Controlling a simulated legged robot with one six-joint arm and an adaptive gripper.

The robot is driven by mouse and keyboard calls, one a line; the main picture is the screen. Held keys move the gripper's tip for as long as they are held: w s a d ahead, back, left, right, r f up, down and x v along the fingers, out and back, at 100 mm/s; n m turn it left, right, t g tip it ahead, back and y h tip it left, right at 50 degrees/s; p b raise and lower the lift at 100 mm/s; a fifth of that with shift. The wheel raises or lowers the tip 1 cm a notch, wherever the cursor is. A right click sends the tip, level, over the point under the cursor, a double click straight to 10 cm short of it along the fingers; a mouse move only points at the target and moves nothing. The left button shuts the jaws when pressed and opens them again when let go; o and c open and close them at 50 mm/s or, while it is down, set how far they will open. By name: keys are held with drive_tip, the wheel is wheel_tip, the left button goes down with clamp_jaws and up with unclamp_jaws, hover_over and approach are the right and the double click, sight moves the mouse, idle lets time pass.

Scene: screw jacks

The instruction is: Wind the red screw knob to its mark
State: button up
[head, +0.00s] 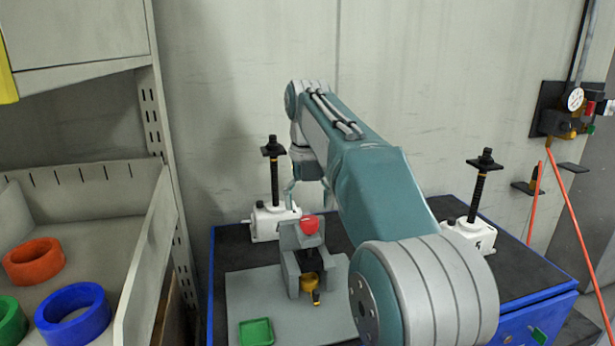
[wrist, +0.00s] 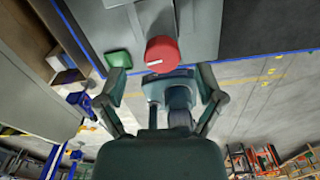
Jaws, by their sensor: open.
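The red screw knob (head: 309,224) sits on top of a grey block-shaped fixture (head: 290,240) on the table. In the wrist view the knob (wrist: 162,50) is a round red cap with a small pale mark on its near edge. My gripper (head: 306,196) is above the knob in the head view, partly hidden by my arm. In the wrist view my gripper (wrist: 162,76) has its two fingers spread wide, with the knob just beyond and between the tips, not gripped. Contact with the knob is not visible.
White screw jacks with black spindles stand behind left (head: 270,219) and right (head: 468,233). A green tray (head: 256,333) lies on the grey plate (head: 240,290). A yellow-black part (head: 310,288) fronts the fixture. A bin (head: 100,200) with coloured rings is at left.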

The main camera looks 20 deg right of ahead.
wheel_tip(320, 180, up, 7)
drive_tip(key=shift+f, duration=0.15)
idle(0.4)
